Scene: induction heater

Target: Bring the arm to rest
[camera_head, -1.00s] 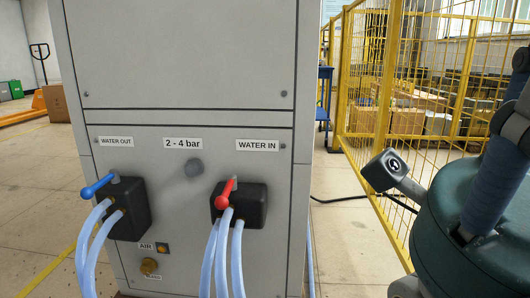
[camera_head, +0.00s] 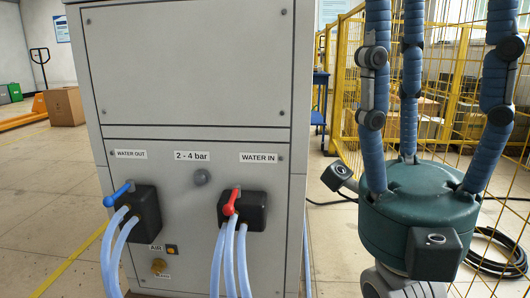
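My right gripper (camera_head: 418,207) stands at the right of the head view, with a dark green body and three blue jointed fingers pointing up. The fingers are nearly straight and apart, with nothing visible between them; their tips are cut off by the top edge. It is to the right of the grey heater cabinet (camera_head: 195,70), apart from it in the picture. My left gripper is out of view. The blue valve handle (camera_head: 118,195) at WATER OUT slants down to the left. The red valve handle (camera_head: 231,203) at WATER IN points roughly up and down.
Pale blue hoses (camera_head: 229,262) hang from both black valve blocks. A yellow mesh fence (camera_head: 345,90) stands behind my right gripper, with a black cable (camera_head: 492,264) coiled on the floor. A cardboard box (camera_head: 64,106) is far left. The floor left of the cabinet is mostly clear.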

